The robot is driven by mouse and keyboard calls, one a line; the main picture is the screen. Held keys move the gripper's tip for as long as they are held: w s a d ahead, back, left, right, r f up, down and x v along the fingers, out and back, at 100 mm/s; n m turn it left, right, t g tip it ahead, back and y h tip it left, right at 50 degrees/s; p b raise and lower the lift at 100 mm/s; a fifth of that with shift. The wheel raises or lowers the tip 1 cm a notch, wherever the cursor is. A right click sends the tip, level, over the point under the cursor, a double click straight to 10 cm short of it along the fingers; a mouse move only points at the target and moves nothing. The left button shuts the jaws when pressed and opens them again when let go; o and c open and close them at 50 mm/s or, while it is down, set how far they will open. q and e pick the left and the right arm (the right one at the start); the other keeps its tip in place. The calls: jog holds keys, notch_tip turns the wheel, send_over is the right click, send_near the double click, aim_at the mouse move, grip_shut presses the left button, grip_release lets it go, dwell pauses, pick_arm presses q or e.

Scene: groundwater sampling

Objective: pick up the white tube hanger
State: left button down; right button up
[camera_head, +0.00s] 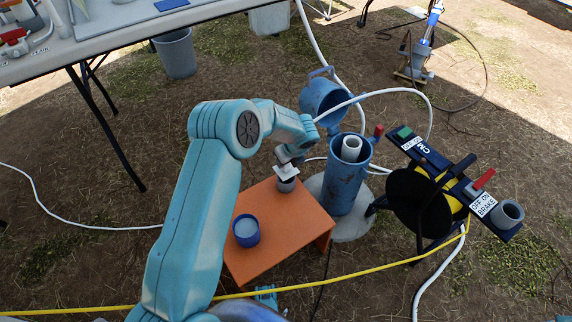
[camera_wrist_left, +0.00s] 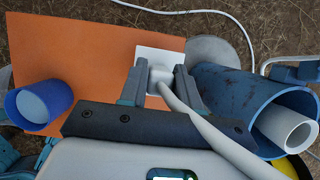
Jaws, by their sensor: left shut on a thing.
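The white tube hanger (camera_head: 287,171) is a small white plate above a grey cup (camera_head: 286,185) on the orange table. In the left wrist view the hanger (camera_wrist_left: 148,54) shows as a square plate with a white block between my fingers. My left gripper (camera_head: 290,158) is shut on this block, as the left wrist view (camera_wrist_left: 160,77) shows. A white tube (camera_wrist_left: 192,112) runs from the block toward the wrist camera. I cannot tell whether the plate touches the cup. My right gripper is not in view.
The orange table (camera_head: 262,206) also holds a blue cup (camera_head: 246,231). A blue well casing (camera_head: 346,185) with a white inner pipe (camera_head: 351,147) and open lid (camera_head: 323,98) stands beside it. A reel (camera_head: 420,200) is at right. A yellow hose (camera_head: 345,272) crosses in front.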

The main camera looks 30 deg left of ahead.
pick_arm(q)
notch_tip(320, 180, up, 16)
jog(key=p, duration=0.5)
jog(key=shift+r, duration=0.2)
jog(key=shift+s, duration=0.1)
